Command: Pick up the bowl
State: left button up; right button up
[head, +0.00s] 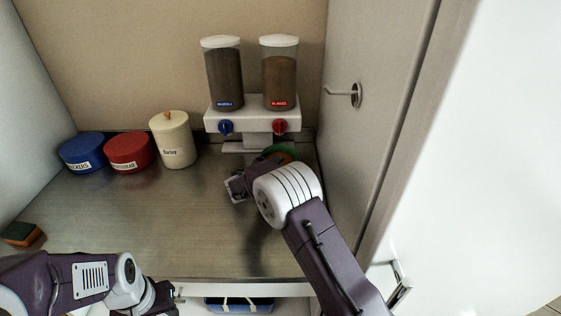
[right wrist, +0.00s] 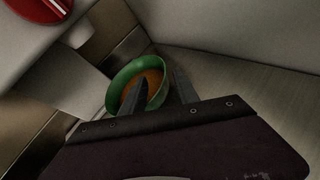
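The green bowl (head: 285,150) is below the right-hand dispenser in the head view, mostly hidden by my right arm. In the right wrist view the bowl (right wrist: 120,85) shows a green rim and an orange-brown inside. My right gripper (right wrist: 160,76) is open at the bowl. One finger overlaps the bowl's opening and the other is by its right rim, with a gap between them. I cannot tell whether either finger touches it. My left gripper (head: 163,298) is low at the front edge of the counter, away from the bowl; its fingers are not clear.
A two-part dispenser (head: 253,113) with a blue knob and a red knob is on the back wall. Blue (head: 83,153), red (head: 129,152) and cream (head: 173,140) canisters stand at back left. A sponge (head: 22,234) lies at left. A side panel (head: 372,120) bounds the right; the middle counter is clear.

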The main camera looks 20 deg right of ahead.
jog(key=shift+p+x, duration=0.3)
jog(key=shift+x, duration=2.45)
jog(key=shift+s, duration=0.3)
grip_shut()
jog(key=shift+f, duration=0.1)
